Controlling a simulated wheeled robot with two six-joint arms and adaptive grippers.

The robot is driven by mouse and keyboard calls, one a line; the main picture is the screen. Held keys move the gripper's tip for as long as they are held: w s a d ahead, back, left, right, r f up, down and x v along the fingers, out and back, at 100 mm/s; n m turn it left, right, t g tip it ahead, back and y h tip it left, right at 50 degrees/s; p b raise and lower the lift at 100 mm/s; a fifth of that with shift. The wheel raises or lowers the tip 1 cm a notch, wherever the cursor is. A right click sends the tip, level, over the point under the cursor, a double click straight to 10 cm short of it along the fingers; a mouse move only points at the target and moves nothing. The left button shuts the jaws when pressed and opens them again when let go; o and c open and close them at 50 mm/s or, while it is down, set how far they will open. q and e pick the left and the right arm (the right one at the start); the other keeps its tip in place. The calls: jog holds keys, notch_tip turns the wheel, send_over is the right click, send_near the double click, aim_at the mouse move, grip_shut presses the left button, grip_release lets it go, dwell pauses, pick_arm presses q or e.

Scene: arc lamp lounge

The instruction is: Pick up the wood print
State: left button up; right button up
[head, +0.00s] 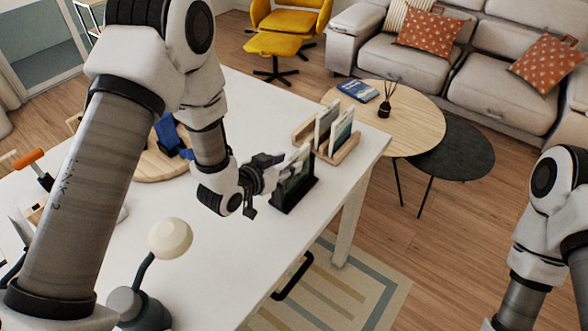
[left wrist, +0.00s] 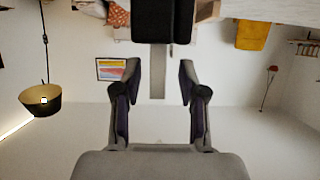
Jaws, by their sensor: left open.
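A dark greenish print (head: 291,180) stands upright in a black holder (head: 300,193) on the white table. Lighter prints (head: 340,130) stand in a wooden rack (head: 350,148) behind it; I cannot tell from the pictures which print is the wood print. My left gripper (head: 279,170) is open, right beside the dark print and partly covering it; contact cannot be made out. In the left wrist view, the open fingers (left wrist: 158,75) have no print clearly between them, and a black block-like shape (left wrist: 150,22) shows beyond the tips. My right gripper is out of view.
On the white table (head: 225,260) are a round wooden board (head: 160,165) with a blue item and a lamp with a cream globe (head: 170,238). A round wooden side table (head: 410,125) stands beyond the table's right edge.

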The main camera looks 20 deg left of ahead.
aim_at(295, 160)
pick_arm(q)
jog(key=shift+w+d+f+p, duration=0.1)
jog(key=shift+w+d+p, duration=0.2)
jog(key=shift+w, duration=0.25)
jog(key=shift+w+d+f+p, duration=0.1)
jog(key=shift+w+d+p, duration=0.1)
jog(key=shift+w+d, duration=0.25)
jog(key=shift+w+f, duration=0.2)
jog(key=shift+w, duration=0.15)
jog(key=shift+w+a+f, duration=0.15)
jog(key=shift+a+f, duration=0.05)
grip_shut()
jog(key=shift+d+r, duration=0.1)
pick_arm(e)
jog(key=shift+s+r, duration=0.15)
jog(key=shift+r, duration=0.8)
